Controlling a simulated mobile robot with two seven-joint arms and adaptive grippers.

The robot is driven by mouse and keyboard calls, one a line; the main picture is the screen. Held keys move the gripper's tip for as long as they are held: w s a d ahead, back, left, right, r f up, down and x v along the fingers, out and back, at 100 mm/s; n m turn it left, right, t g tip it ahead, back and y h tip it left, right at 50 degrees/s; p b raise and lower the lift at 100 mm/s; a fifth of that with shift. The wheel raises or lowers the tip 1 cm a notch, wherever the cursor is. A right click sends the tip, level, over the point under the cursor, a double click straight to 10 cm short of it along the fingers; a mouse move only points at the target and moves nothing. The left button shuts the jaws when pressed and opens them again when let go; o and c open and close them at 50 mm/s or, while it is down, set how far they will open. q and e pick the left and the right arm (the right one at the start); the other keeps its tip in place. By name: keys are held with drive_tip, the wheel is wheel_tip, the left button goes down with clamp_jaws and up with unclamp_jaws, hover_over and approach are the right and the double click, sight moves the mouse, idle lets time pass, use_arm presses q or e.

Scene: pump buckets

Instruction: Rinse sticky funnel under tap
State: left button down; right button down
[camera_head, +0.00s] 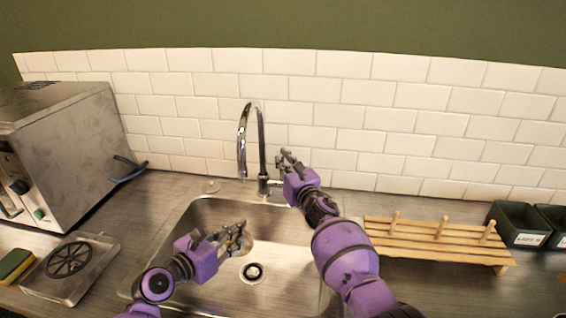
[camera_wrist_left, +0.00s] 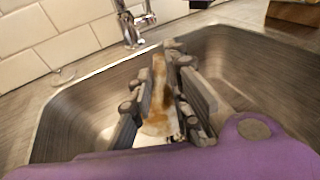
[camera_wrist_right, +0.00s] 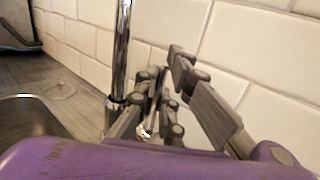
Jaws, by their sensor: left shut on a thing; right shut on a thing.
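The funnel (camera_wrist_left: 158,100) is pale with orange-brown sticky stains. My left gripper (camera_head: 234,233) is shut on it and holds it over the sink basin, beside the drain; fingers cover much of it. The chrome tap (camera_head: 243,135) has a tall curved spout and stands at the sink's back edge. No water stream shows from it. My right gripper (camera_head: 284,157) is beside the tap's right side, its fingers shut around the tap's small lever (camera_wrist_right: 148,128), which is mostly hidden between them in the right wrist view.
The metal sink (camera_head: 300,265) has a drain (camera_head: 253,271) in its floor. A wooden peg rack (camera_head: 430,243) and dark bins (camera_head: 520,226) stand to the right. A metal oven (camera_head: 60,150), a scale-like tray (camera_head: 75,265) and a sponge (camera_head: 14,264) are on the left.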

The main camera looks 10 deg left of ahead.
drive_tip(key=shift+s+r, duration=0.2)
idle(0.3)
drive_tip(key=c, duration=1.8)
unclamp_jaws()
drive_tip(key=shift+c, duration=0.2)
drive_tip(key=shift+f, duration=0.15)
wheel_tip(320, 180, up, 7)
drive_tip(key=shift+d, duration=0.1)
drive_tip(key=shift+r, duration=1.5)
